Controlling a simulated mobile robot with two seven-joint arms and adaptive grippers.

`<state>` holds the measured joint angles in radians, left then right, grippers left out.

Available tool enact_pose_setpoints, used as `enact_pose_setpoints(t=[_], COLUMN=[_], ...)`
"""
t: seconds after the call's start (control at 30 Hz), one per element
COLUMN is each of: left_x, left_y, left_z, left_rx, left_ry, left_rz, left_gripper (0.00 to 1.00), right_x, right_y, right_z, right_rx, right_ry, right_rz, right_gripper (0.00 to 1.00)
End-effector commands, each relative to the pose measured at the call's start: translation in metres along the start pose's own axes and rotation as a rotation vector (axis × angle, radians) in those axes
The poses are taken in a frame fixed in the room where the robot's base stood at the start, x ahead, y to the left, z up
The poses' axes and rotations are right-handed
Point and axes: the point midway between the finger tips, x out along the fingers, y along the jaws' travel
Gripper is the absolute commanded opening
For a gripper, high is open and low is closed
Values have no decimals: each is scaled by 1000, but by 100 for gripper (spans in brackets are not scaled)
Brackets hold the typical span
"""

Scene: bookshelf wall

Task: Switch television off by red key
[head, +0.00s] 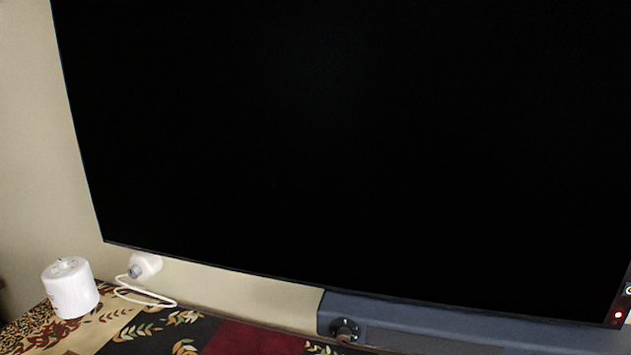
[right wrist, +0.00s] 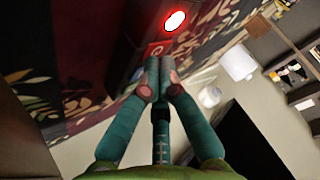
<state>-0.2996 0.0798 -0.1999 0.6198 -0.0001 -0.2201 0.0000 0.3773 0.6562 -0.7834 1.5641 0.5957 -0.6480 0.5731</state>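The television (head: 350,140) fills most of the head view with a black, dark screen. A small red light (head: 618,315) shows at its lower right corner. In the right wrist view a glowing red light (right wrist: 175,21) sits on a dark panel, and just below it is a red key (right wrist: 156,49) with a pale symbol. My right gripper (right wrist: 160,76) has its teal fingers together with nothing between them. Its tips lie at the lower edge of the red key in the picture; I cannot tell whether they touch it. My left gripper is not in view.
A white cylinder (head: 70,288) and a small white device (head: 146,265) with a cable stand on a patterned surface (head: 150,335) at lower left. A blue-grey bar (head: 450,325) with a black knob (head: 345,329) runs below the television. Shelves (right wrist: 290,75) show at the right in the wrist view.

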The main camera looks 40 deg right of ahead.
Motion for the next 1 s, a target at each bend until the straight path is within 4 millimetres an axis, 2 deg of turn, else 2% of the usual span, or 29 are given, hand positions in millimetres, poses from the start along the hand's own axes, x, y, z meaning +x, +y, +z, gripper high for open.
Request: enact_pose_setpoints(t=[0.33, 0.9, 1.0], left_x=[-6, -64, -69], left_y=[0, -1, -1], left_z=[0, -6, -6], left_rx=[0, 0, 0], left_ry=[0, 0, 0], left_rz=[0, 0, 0], left_gripper=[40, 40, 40], right_x=[-4, -41, -44], right_y=[-4, -19, -20], right_z=[-8, -42, -45], right_rx=[5, 8, 8], right_ry=[8, 10, 10], right_rz=[-7, -9, -9], right_gripper=[0, 0, 0])
